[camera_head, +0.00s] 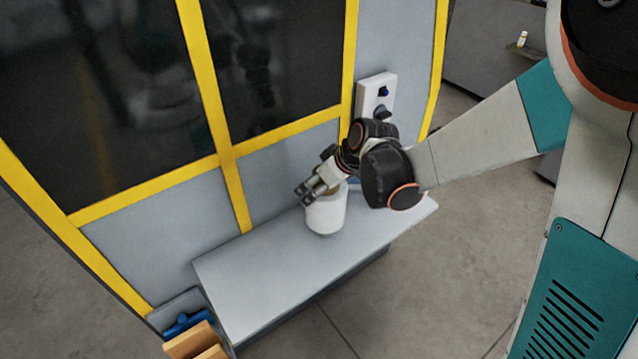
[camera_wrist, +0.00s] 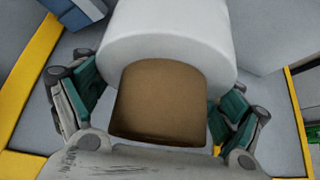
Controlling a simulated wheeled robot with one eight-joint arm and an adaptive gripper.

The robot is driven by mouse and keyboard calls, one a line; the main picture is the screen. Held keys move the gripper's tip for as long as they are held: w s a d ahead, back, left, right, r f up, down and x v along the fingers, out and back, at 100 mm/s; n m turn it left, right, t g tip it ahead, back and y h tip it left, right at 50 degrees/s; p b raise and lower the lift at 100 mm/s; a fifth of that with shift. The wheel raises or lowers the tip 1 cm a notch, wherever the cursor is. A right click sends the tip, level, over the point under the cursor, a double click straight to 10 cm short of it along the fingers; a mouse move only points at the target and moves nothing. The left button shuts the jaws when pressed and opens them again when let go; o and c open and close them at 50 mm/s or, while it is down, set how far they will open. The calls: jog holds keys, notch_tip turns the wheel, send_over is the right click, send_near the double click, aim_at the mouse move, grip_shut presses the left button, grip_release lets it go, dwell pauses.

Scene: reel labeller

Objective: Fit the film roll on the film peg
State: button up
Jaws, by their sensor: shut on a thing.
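The film roll (camera_head: 325,214) is a white cylinder, roughly upright at the back right part of the grey bench. I cannot tell whether its base touches the bench. In the wrist view the white roll (camera_wrist: 165,35) fills the top middle, with its brown core (camera_wrist: 160,100) facing the camera. My gripper (camera_head: 310,191) is at the roll's upper end, tilted down from the right. In the wrist view its fingers lie on either side of the roll and core, shut on it. Where the fingertips touch is partly hidden. I cannot make out the film peg in either view.
The grey bench (camera_head: 265,275) is clear left of the roll. Behind it stands a cabinet with yellow frames (camera_head: 232,165) and dark windows. A white control box (camera_head: 375,94) is mounted behind my wrist. Brown boxes (camera_head: 192,342) and a blue item (camera_head: 187,322) sit at lower left.

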jog(key=shift+f+b, duration=2.15)
jog(key=shift+f, duration=0.55)
jog(key=o, duration=1.5)
